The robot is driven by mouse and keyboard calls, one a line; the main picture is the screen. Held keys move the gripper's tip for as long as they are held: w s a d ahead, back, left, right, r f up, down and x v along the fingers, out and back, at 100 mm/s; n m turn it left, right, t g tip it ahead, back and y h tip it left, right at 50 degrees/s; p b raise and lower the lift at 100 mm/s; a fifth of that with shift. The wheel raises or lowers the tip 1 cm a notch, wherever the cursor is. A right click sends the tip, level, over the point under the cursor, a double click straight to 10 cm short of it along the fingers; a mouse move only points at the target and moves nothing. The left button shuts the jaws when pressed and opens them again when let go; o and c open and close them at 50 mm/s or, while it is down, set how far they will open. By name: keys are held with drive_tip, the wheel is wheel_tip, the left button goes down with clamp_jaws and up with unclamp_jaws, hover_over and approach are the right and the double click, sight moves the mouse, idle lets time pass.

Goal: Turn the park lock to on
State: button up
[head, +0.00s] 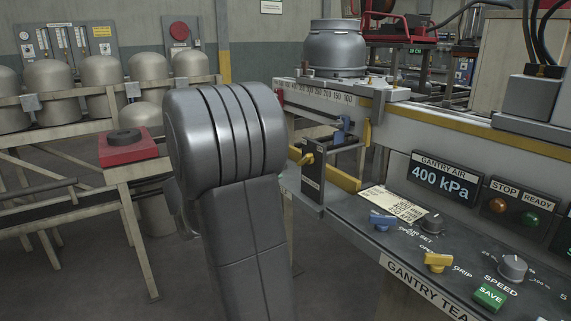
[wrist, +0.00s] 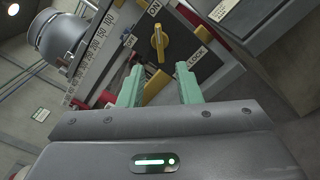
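In the head view the yellow knob (head: 306,159) shows edge-on on a dark upright box. My gripper (wrist: 160,88) is open, its two green fingers apart and empty, below the knob in the wrist view and not touching it. In the head view my arm hides the gripper.
A console (head: 450,240) with blue and yellow knobs, a SAVE button and a 400 kPa display stands at right. A scaled rail (head: 330,100) carries a grey cylinder (head: 336,48) behind. A yellow bar (head: 340,178) lies beside the lock box. Several domed tanks stand at left.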

sight(301, 161)
drive_tip(key=v, duration=0.4)
drive_tip(key=shift+s+a, duration=0.1)
drive_tip(key=shift+a, duration=0.1)
drive_tip(key=shift+d, duration=0.15)
drive_tip(key=b+x, duration=0.1)
drive_tip(key=x, duration=1.2)
drive_tip(key=shift+w+d, duration=0.25)
